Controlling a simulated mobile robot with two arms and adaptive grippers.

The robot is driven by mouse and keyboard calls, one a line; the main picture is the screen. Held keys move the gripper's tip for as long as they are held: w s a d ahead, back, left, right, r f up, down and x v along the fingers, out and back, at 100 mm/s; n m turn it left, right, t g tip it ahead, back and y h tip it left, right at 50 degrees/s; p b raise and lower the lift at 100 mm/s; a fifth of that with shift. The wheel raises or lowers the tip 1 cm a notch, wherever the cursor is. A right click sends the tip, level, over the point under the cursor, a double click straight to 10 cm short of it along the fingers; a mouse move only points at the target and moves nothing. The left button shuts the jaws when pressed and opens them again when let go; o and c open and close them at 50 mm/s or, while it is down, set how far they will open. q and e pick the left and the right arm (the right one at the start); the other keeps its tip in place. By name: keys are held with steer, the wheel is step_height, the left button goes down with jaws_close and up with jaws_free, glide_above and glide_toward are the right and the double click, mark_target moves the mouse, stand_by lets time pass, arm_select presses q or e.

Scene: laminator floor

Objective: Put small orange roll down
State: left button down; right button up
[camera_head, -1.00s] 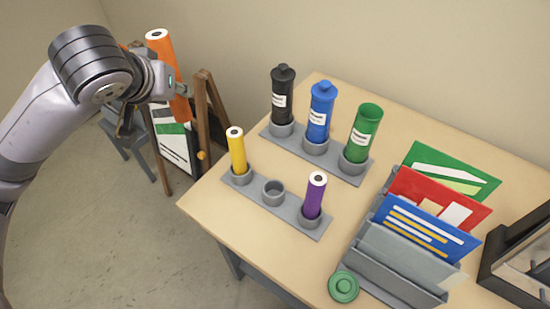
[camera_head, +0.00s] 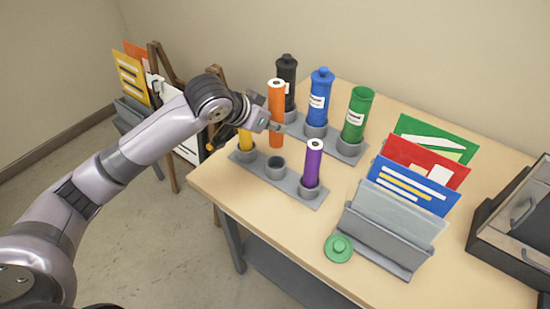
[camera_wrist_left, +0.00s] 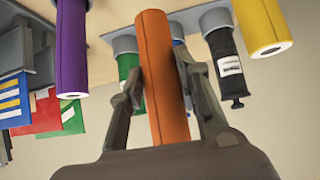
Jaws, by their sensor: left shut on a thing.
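The small orange roll (camera_head: 276,112) is upright in my left gripper (camera_head: 274,125), above the front holder on the table. The left wrist view shows the orange roll (camera_wrist_left: 163,75) between the two fingers of the gripper (camera_wrist_left: 165,85), which are shut on it. The front holder (camera_head: 262,182) has three cups. A yellow roll (camera_head: 245,142) stands in its left cup, partly hidden by my gripper, and a purple roll (camera_head: 312,163) stands in its right cup. The middle cup (camera_head: 275,168) is empty, just below the orange roll. My right gripper is not in view.
Black (camera_head: 287,80), blue (camera_head: 319,97) and green (camera_head: 356,114) tubes stand in a rear holder close behind the roll. A file rack (camera_head: 380,240) and a green lid (camera_head: 339,248) are at the right. An easel (camera_head: 163,65) stands left of the table.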

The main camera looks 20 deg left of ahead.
mark_target(272, 145)
arm_select(q)
step_height(272, 145, down, 4)
steer(key=shift+s+f, duration=0.15)
steer(key=shift+f, duration=0.05)
step_height(272, 145, down, 3)
steer(key=shift+r, duration=0.15)
step_height(272, 145, down, 4)
steer(key=shift+r+p, duration=0.25)
steer(key=shift+p, duration=0.2)
steer(key=shift+f, duration=0.4)
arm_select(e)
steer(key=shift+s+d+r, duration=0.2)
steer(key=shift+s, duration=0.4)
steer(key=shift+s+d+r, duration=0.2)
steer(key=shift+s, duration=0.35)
arm_select(q)
steer(key=c, duration=1.6)
jaws_free()
steer(key=shift+f, duration=0.1)
steer(key=o, duration=0.4)
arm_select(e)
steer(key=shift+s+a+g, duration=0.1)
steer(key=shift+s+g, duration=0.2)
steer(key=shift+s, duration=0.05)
